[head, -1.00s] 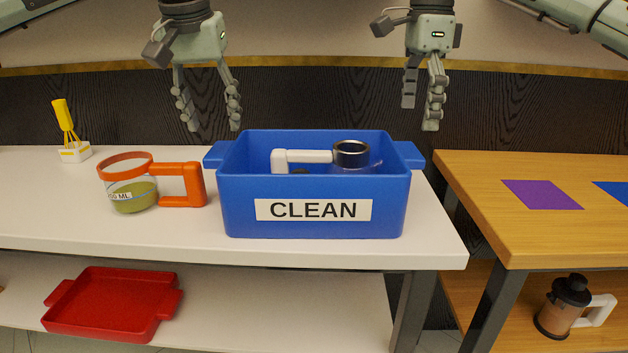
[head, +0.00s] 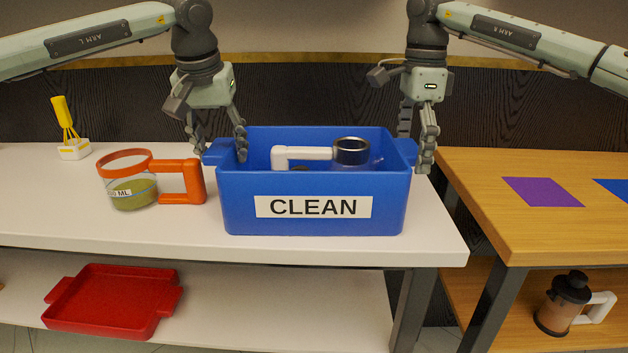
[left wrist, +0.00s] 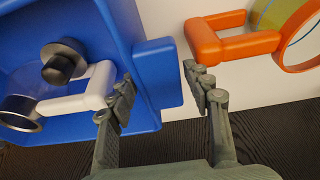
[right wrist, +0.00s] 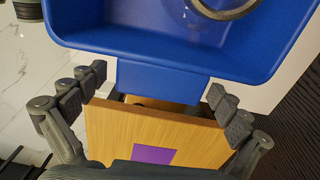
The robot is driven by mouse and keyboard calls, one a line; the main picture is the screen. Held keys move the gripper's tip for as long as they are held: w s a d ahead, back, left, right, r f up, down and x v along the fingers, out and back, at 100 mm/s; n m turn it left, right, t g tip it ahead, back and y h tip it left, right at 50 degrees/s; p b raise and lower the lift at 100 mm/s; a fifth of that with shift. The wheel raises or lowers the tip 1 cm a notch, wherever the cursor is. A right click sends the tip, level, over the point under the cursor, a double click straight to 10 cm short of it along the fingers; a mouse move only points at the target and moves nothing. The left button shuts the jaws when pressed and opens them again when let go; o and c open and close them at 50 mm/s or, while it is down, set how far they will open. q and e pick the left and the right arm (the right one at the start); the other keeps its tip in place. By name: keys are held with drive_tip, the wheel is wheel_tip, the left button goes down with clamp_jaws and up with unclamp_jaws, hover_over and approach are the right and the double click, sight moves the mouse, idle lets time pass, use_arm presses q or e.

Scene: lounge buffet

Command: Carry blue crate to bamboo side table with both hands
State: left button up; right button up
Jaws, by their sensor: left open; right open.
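The blue crate (head: 236,206) with a CLEAN label stands upright on the white table. Inside it is a clear jug with a white handle (head: 305,153) and a dark rim. My left gripper (head: 218,150) is open around the crate's left handle, one finger inside the crate wall and one outside; the left wrist view shows that handle (left wrist: 158,75) between the fingers. My right gripper (head: 415,150) is open at the right handle, which lies between its fingers in the right wrist view (right wrist: 160,82). The bamboo side table (head: 480,185) is at the right.
An orange-handled measuring jug (head: 180,184) stands close left of the crate. A whisk (head: 66,125) in a white stand is further left. A red tray (head: 110,300) and a brown jug (head: 565,305) are on lower shelves. A purple square (head: 543,192) lies on the bamboo top; a gap separates the tables.

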use_arm(q)
drive_tip(key=shift+c, duration=0.2)
use_arm(e)
drive_tip(key=shift+c, duration=0.2)
use_arm(q)
drive_tip(key=c, duration=1)
use_arm(e)
drive_tip(key=c, duration=1)
use_arm(q)
clamp_jaws()
use_arm(e)
drive_tip(key=shift+c, duration=1.2)
drive_tip(key=c, duration=0.4)
use_arm(q)
drive_tip(key=shift+r, duration=0.1)
use_arm(e)
drive_tip(key=shift+r, duration=0.1)
